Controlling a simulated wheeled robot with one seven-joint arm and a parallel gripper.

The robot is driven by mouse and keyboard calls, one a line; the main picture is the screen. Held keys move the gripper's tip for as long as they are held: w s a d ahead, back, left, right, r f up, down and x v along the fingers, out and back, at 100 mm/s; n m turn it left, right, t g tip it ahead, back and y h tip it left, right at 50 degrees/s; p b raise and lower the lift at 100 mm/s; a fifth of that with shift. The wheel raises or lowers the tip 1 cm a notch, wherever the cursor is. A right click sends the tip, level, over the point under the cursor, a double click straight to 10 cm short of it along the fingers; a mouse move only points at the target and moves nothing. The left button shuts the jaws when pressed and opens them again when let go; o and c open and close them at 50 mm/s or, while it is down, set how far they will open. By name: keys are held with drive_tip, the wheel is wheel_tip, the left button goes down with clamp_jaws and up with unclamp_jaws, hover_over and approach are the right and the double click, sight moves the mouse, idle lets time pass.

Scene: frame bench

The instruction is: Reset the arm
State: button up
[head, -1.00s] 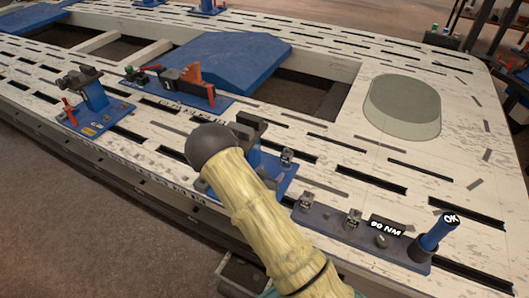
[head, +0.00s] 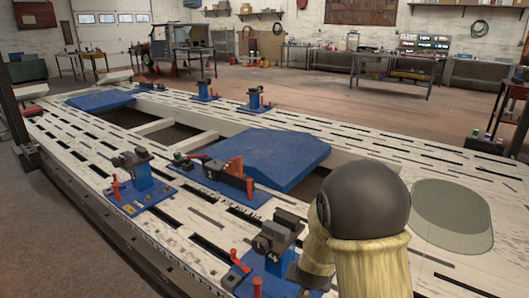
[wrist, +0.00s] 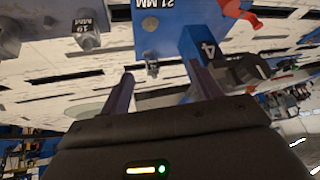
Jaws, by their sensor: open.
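My arm (head: 370,215) shows in the head view as a dark ball joint and a yellow ribbed sleeve at the lower right. My gripper is hidden in that view. In the wrist view, which looks upside down, my gripper (wrist: 160,75) is open with its two fingers apart and nothing held between them.
The white slotted frame bench (head: 455,262) fills the foreground. It carries another clamp stand (head: 140,185), a red-and-black tool (head: 225,175) and a blue ramp piece (head: 265,155). A grey-green oval (head: 455,215) is at right. A 19 MM socket (wrist: 88,40) shows in the wrist view.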

drive_tip(key=s+d+r+n+g, duration=0.2)
drive_tip(key=s+r, duration=0.2)
drive_tip(key=s, duration=0.5)
drive_tip(key=s+d+r+n+g, duration=0.2)
drive_tip(key=s+r, duration=0.2)
drive_tip(key=s, duration=0.4)
drive_tip(key=w+p+v, duration=0.3)
drive_tip(key=p+v, duration=1.2)
drive_tip(key=p, duration=0.1)
drive_tip(key=w+d+r+p+v, duration=0.1)
drive_tip(key=w+p+v, duration=0.2)
drive_tip(key=p+v, duration=1.2)
drive_tip(key=shift+r+y+p, duration=0.3)
drive_tip(key=shift+r+p, duration=0.3)
drive_tip(key=shift+d, duration=0.1)
